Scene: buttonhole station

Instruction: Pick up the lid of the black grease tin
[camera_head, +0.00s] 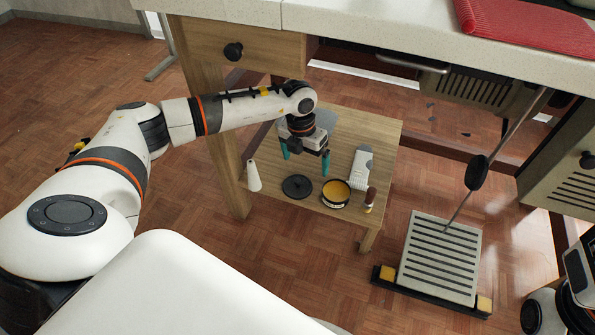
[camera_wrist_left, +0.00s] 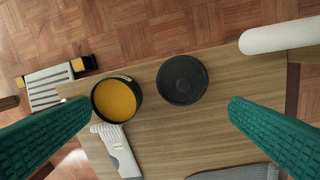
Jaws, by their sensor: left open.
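The round black lid (camera_head: 297,187) lies flat on the small wooden table, apart from the open grease tin; it also shows in the left wrist view (camera_wrist_left: 182,80). The black grease tin (camera_head: 335,201) holds yellow grease and stands just right of the lid in the head view; in the left wrist view the tin (camera_wrist_left: 117,98) is left of the lid. My left gripper (camera_head: 305,161) is open and empty, above the table and behind the lid in the head view. In the left wrist view its teal fingers (camera_wrist_left: 158,110) are spread wide. My right gripper is not visible.
On the small table (camera_head: 385,142) stand a white cone-like bottle (camera_head: 254,176), a white-and-grey tool (camera_head: 360,169) and a brown-handled tool (camera_head: 370,197). A grey flat item (camera_wrist_left: 240,173) lies near the gripper. A white worktop (camera_head: 360,22) overhangs behind. A slatted pedal (camera_head: 440,259) stands right.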

